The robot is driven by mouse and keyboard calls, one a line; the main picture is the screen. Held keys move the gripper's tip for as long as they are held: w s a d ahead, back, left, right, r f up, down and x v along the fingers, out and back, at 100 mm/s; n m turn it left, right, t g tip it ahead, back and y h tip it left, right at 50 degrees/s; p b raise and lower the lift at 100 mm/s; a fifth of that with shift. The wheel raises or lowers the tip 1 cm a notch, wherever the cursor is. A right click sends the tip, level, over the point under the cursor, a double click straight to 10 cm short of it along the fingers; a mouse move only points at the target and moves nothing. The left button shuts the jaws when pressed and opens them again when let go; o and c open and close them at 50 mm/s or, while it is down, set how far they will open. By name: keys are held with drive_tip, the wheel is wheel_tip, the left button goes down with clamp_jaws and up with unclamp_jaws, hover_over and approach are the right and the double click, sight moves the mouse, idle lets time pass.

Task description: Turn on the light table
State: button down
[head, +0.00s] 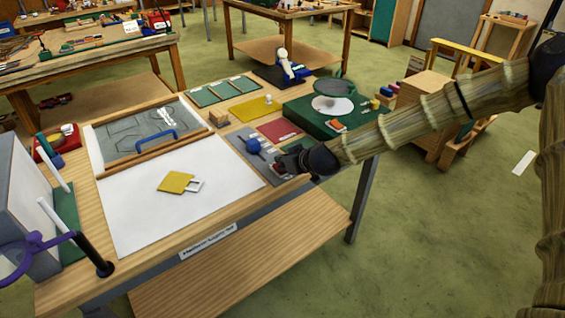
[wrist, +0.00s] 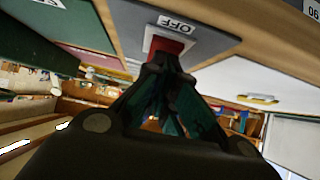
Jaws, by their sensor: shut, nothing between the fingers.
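A red switch (wrist: 167,46) in a pale surround sits on a grey plate (wrist: 210,42) in the wrist view. A white label (wrist: 177,23) beside it reads OFF, upside down. My gripper (wrist: 165,66) is shut and empty, its fingertips right at the switch and covering part of it. I cannot tell whether they touch it. In the head view my gripper (head: 281,167) is at the right front of the workbench, over the grey plate (head: 243,149). A framed grey pane (head: 112,150) with dark lines and a white sheet (head: 150,222) lie to the left; neither visibly glows.
A yellow piece (head: 175,182) lies on the white sheet. A green box (head: 310,115) stands behind my gripper. A black post (head: 92,246) stands at front left.

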drive_tip(key=r, duration=0.1)
drive_tip(key=r+p, duration=0.2)
drive_tip(key=shift+s+d+r, duration=0.2)
drive_tip(key=shift+d+r, duration=0.05)
drive_tip(key=shift+r, duration=0.15)
drive_tip(key=shift+s+d+r, duration=0.25)
drive_tip(key=shift+s+r, duration=0.1)
drive_tip(key=shift+s, duration=0.2)
drive_tip(key=b+v, duration=0.2)
drive_tip(key=v, duration=0.6)
drive_tip(key=shift+s+d, duration=0.3)
drive_tip(key=shift+d, duration=0.05)
drive_tip(key=shift+r, duration=0.1)
drive_tip(key=f+t+y+b, duration=0.1)
drive_tip(key=b, duration=0.3)
drive_tip(key=f+t+y+b, duration=0.1)
drive_tip(key=f+t+b, duration=0.1)
drive_tip(key=b, duration=0.3)
drive_tip(key=s+d+f+t+y+b, duration=0.1)
drive_tip(key=f+t+y+b, duration=0.1)
drive_tip(key=b, duration=0.2)
drive_tip(key=shift+s+b, duration=0.1)
drive_tip(key=shift+b, duration=0.2)
